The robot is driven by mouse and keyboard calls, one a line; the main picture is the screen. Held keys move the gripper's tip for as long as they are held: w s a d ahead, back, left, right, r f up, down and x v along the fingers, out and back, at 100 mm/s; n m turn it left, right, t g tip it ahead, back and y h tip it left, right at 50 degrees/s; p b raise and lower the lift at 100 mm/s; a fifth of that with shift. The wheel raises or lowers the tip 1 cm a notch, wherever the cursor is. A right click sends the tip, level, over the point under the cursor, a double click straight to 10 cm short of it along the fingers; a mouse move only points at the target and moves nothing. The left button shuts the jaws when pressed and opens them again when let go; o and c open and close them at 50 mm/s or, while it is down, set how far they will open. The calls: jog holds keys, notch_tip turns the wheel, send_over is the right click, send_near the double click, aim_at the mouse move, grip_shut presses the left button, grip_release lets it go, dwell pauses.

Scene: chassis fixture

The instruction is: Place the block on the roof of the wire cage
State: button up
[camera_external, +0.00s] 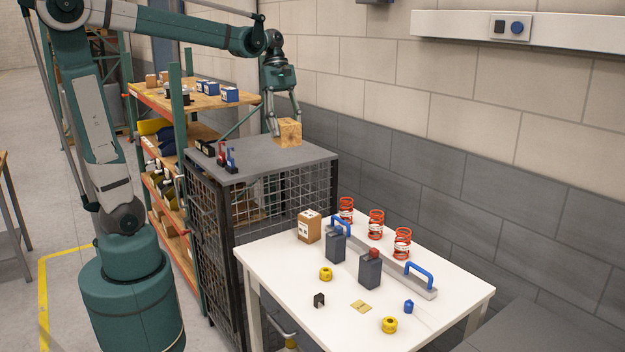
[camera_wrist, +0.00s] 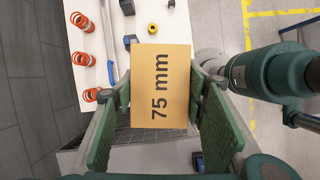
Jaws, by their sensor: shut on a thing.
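The block (camera_external: 288,133) is a tan wooden cube, held between the fingers of my gripper (camera_external: 284,122) over the far right part of the wire cage's roof (camera_external: 262,160). In the external view its bottom is close to the grey roof; I cannot tell whether it touches. In the wrist view the block (camera_wrist: 160,86) shows a face printed "75 mm", with the green finger pads of my gripper (camera_wrist: 160,112) on either side. The wire cage (camera_external: 285,199) has a flat grey top and dark mesh sides.
Several small red, blue and dark items (camera_external: 225,155) stand on the roof's left part. A white table (camera_external: 290,272) in front holds red springs (camera_external: 376,224), a cardboard box (camera_external: 309,226), dark containers (camera_external: 370,269) and a rail with blue handles (camera_external: 419,275). Shelving (camera_external: 185,98) stands behind left; a wall is right.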

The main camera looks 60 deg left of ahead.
jog(key=w+a+r+p, duration=0.2)
jog(key=w+a, duration=0.6)
jog(key=a, duration=0.2)
jog(key=n+p, duration=0.1)
jog(key=p, duration=0.4)
send_over(272, 148)
notch_tip(272, 148, down, 4)
notch_tip(272, 148, down, 5)
jog(key=shift+s+d+r, duration=0.1)
jog(key=shift+s, duration=0.05)
jog(key=shift+f, duration=3.15)
jog(key=shift+f, duration=1.85)
